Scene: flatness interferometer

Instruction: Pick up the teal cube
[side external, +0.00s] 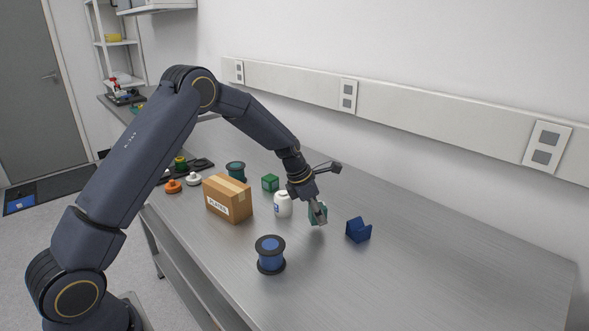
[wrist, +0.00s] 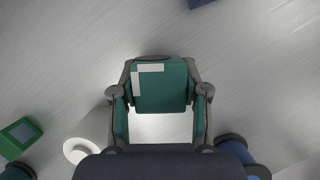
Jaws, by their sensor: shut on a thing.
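The teal cube (wrist: 160,92) is between the two fingers of my gripper (wrist: 161,88) in the wrist view, with a pale L-shaped mark on its upper left. My gripper is shut on it. In the side external view my gripper (side external: 319,214) points down over the bench, and the teal cube (side external: 312,211) shows partly behind the fingers. I cannot tell whether the cube touches the bench or is just above it.
A white bottle (side external: 283,206) stands close left of my gripper, with a green cube (side external: 270,183) behind it. A cardboard box (side external: 226,198), blue spool (side external: 270,254) and blue notched block (side external: 358,230) stand around. The bench's right part is clear.

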